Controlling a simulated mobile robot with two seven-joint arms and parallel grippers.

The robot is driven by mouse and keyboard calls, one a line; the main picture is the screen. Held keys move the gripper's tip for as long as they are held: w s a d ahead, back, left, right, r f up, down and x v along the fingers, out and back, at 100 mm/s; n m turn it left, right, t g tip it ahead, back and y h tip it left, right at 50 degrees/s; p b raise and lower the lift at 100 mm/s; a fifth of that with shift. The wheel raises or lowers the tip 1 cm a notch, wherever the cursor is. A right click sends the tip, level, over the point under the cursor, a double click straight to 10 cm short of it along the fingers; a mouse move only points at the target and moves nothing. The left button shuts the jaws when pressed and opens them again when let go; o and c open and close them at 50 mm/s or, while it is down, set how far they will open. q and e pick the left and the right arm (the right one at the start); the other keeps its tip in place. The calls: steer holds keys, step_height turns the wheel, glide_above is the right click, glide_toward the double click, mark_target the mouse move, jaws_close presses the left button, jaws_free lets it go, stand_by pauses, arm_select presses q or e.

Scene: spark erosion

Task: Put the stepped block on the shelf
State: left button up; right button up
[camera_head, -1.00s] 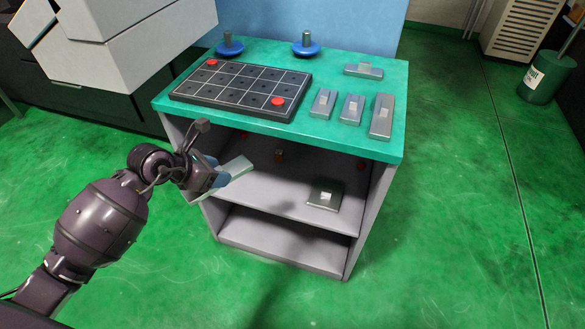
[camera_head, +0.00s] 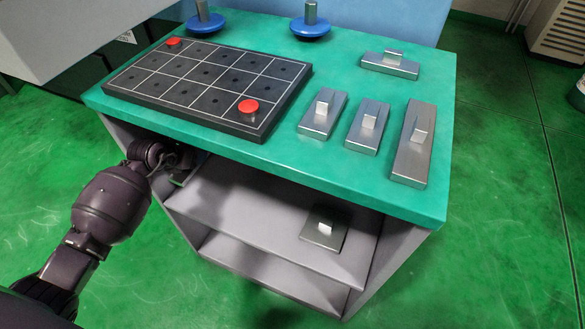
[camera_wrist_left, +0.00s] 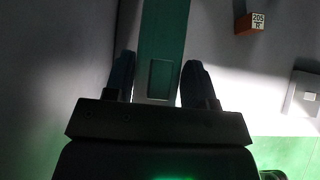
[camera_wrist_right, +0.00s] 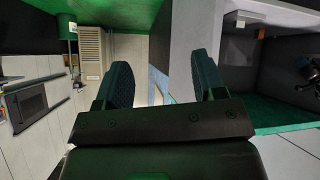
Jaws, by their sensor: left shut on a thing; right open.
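A long stepped block (camera_wrist_left: 160,40) lies between the fingers of my left gripper (camera_wrist_left: 158,82), which is shut on it. In the head view, my left gripper (camera_head: 178,170) reaches into the open front of the cabinet under its green top, at the left end of the shelf (camera_head: 245,215). Only a small edge of the block shows there; the top and my arm hide the rest. I cannot tell whether the block touches the shelf. My right gripper (camera_wrist_right: 160,82) is open and empty in the right wrist view, outside the head view.
A dark block with a pale knob (camera_head: 324,232) sits on the shelf's right part. An orange labelled cube (camera_wrist_left: 251,24) shows in the left wrist view. The green top (camera_head: 270,165) carries a black grid plate (camera_head: 205,85), several metal blocks and two blue knobs. The shelf's middle looks clear.

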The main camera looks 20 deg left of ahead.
arm_select(q)
steer(key=shift+w+r, duration=0.1)
steer(key=shift+w, duration=0.15)
steer(key=shift+s+f, duration=0.15)
steer(key=shift+f, duration=0.3)
step_height(320, 180, down, 6)
steer(key=b, duration=0.2)
steer(key=shift+s+r+b, duration=0.1)
steer(key=shift+r+b, duration=0.15)
steer(key=shift+b, duration=0.05)
steer(key=shift+f, duration=0.35)
step_height(320, 180, down, 3)
steer(key=shift+f+b, duration=0.1)
steer(key=shift+b, duration=0.75)
steer(key=shift+f, duration=0.1)
steer(key=shift+r, duration=0.25)
steer(key=shift+f, duration=0.15)
steer(key=o, duration=1.2)
arm_select(e)
steer(key=shift+w+d+f+t, duration=0.15)
steer(key=shift+w+f+t, duration=0.2)
steer(key=shift+t, duration=0.35)
